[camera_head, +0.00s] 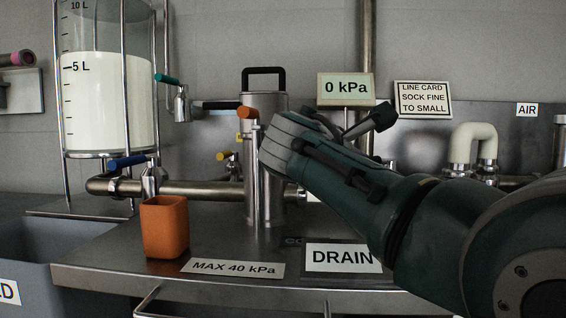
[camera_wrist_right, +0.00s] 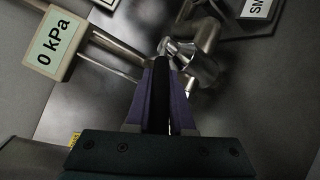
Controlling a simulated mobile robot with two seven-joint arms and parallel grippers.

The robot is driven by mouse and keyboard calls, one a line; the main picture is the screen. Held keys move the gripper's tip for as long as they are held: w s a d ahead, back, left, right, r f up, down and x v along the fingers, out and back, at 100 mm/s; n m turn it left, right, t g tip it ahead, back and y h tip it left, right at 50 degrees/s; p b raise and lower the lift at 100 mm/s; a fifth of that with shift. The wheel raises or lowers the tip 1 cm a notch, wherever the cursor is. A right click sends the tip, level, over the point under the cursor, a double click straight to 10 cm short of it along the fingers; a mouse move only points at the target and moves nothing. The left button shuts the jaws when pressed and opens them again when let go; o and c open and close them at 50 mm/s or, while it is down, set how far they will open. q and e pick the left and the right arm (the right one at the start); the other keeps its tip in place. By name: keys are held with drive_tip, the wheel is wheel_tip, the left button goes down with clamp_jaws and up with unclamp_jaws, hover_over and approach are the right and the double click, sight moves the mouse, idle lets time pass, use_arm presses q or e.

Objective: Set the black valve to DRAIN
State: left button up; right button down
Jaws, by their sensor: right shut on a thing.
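In the right wrist view my right gripper (camera_wrist_right: 160,72) has its purple fingers closed on both sides of a black valve handle (camera_wrist_right: 159,105). The handle runs to a shiny metal valve body (camera_wrist_right: 188,58) just beyond the fingertips. In the head view my right arm reaches in from the right and hides the fingertips, so the handle's direction against the labels is unclear there. A white DRAIN label (camera_head: 338,258) stands at the counter front, its right end close to my arm. My left gripper is not in view.
A 0 kPa display (camera_head: 346,89) is above. An orange cup (camera_head: 165,228) and MAX 40 kPa label (camera_head: 235,268) are on the counter. A milk-filled tank (camera_head: 108,100) stands left.

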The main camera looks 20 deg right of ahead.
drive_tip(key=shift+f, duration=0.1)
drive_tip(key=c, duration=0.8)
unclamp_jaws()
drive_tip(key=p+v, duration=0.3)
drive_tip(key=v, duration=0.7)
